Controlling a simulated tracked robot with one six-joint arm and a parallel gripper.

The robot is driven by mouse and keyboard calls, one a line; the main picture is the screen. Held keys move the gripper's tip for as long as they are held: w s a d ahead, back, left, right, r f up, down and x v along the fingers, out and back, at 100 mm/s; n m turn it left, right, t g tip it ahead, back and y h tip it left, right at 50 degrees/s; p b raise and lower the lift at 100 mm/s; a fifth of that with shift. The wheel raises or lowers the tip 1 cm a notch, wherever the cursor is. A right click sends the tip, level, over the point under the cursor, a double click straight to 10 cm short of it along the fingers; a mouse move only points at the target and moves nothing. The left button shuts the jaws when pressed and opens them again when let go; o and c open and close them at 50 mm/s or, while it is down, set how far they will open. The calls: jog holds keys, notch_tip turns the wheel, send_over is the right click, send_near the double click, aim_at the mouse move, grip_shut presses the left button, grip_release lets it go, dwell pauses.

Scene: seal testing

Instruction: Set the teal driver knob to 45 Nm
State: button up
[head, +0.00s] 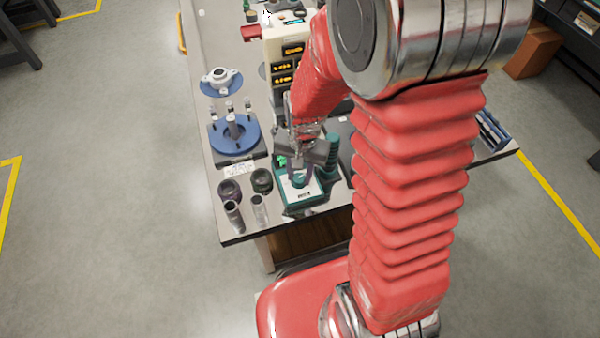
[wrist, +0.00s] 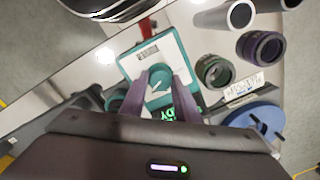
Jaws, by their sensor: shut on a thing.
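The teal driver knob (wrist: 157,82) sits on a pale dial face on the teal driver unit (head: 301,208) at the near end of the bench. In the wrist view my gripper (wrist: 158,80) is shut on the knob, one finger on each side. The head view also shows my gripper (head: 301,176) coming down from above onto the unit. A green display (wrist: 170,114) shows partly between the fingers, and its digits are not readable. The dial's scale marks are too small to read.
Left of the unit stand a dark green ring (head: 262,181), a dark purple ring (head: 229,190) and metal tubes (head: 259,208). A blue round fixture (head: 233,134) stands behind them. An instrument with amber displays (head: 285,65) stands farther back. The bench's near edge is close to the unit.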

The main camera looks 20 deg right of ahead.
aim_at(302, 178)
jog(key=shift+m, duration=1.1)
jog(key=o, duration=1)
jog(key=shift+o, duration=0.2)
notch_tip(302, 178, up, 14)
jog(key=shift+s+d, duration=0.2)
jog(key=shift+s, duration=0.05)
jog(key=shift+f, duration=0.1)
